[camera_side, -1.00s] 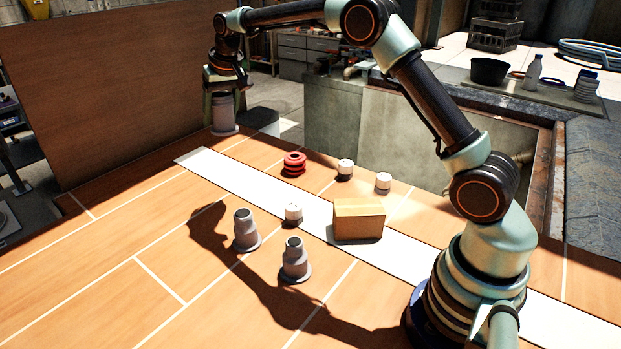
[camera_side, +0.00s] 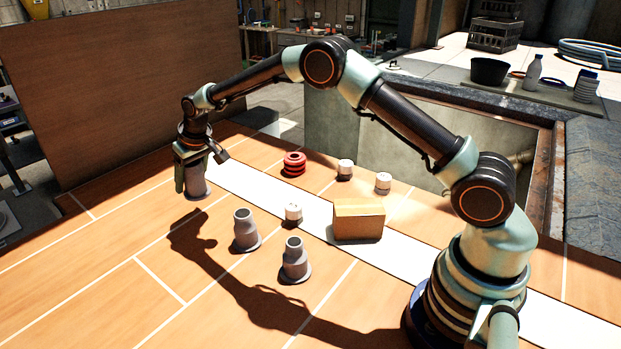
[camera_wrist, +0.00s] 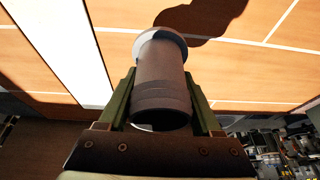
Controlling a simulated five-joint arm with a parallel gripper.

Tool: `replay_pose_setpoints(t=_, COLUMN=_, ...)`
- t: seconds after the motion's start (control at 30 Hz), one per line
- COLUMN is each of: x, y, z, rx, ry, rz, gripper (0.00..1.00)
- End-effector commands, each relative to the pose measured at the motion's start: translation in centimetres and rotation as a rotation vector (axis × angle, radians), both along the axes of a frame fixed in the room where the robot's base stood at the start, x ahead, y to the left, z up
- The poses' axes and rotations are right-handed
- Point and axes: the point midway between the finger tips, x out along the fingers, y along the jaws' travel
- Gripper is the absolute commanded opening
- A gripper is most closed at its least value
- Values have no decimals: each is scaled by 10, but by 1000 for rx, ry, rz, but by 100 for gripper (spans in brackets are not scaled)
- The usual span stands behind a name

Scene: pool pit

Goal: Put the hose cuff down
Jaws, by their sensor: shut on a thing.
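My gripper (camera_side: 194,168) is shut on a grey hose cuff (camera_side: 197,185) at the left of the side view. The cuff hangs upright with its wide flange down, and it appears to be above the floor boards. In the wrist view the cuff (camera_wrist: 162,90) sits between the two green fingers of my gripper (camera_wrist: 163,95), with its pale flange at the far end. Two more grey hose cuffs stand upright on the boards, one on the left (camera_side: 245,230) and one on the right (camera_side: 295,260).
A cardboard box (camera_side: 358,220) stands on the white strip (camera_side: 240,185). Small white pieces (camera_side: 293,212) and a stack of red rings (camera_side: 294,163) stand nearby. A brown panel (camera_side: 110,90) rises behind. The boards at front left are clear.

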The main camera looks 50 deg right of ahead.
Motion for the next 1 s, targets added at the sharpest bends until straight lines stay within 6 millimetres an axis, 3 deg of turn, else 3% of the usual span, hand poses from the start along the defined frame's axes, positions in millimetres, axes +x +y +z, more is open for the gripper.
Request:
replay_pose_setpoints(t=0.1, x=0, y=0, z=-17, rx=0, ry=2, rz=0, gripper=8)
replay_pose_setpoints(t=0.33, x=0, y=0, z=-31, rx=0, ry=0, rz=0, gripper=8)
replay_pose_setpoints(t=0.6, x=0, y=0, z=-65, rx=0, ry=0, rz=0, gripper=8)
replay_pose_setpoints(t=0.97, x=0, y=0, z=-69, rx=0, ry=0, rz=0, gripper=8)
replay_pose_setpoints(t=1.0, x=0, y=0, z=-70, rx=0, ry=0, rz=0, gripper=70)
